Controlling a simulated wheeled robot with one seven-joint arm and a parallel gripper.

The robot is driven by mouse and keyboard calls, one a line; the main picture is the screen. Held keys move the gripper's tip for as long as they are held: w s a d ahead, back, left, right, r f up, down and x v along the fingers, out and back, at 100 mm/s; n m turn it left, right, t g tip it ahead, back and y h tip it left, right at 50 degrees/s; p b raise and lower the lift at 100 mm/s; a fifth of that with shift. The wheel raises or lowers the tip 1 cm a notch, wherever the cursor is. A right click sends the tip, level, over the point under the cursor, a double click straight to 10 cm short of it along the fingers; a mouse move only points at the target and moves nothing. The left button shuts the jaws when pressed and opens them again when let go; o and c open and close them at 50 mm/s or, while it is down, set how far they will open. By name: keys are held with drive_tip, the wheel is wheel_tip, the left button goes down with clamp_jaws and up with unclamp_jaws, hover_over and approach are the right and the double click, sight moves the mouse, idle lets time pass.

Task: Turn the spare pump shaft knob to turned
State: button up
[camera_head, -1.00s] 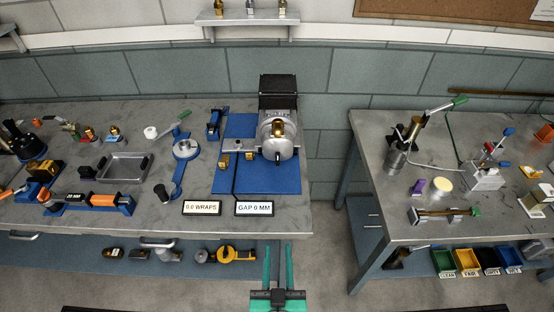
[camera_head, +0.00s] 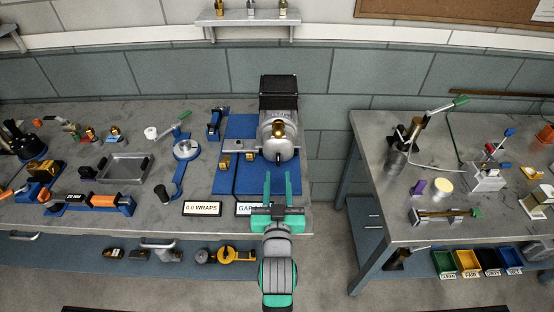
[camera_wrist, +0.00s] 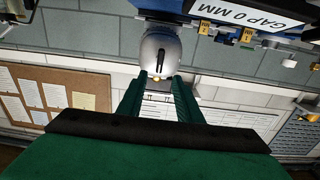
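The silver spare pump (camera_head: 270,146) stands on a blue mat at the right end of the left bench, with a black box behind it. A small dark shaft knob (camera_head: 279,157) shows on its rounded front. In the wrist view, the pump's rounded end (camera_wrist: 150,48) faces me, and the dark knob (camera_wrist: 161,57) shows as a short bar. My gripper (camera_head: 278,178) is open and empty, in front of the pump, with its green fingers pointing at it. In the wrist view the fingertips (camera_wrist: 160,82) are apart, with the knob between their lines and no contact visible.
Brass blocks (camera_head: 225,160) sit left of the pump. A second bench (camera_head: 400,226) is at the right, across a gap.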

sight(278, 159)
drive_tip(key=w, duration=0.8)
clamp_jaws()
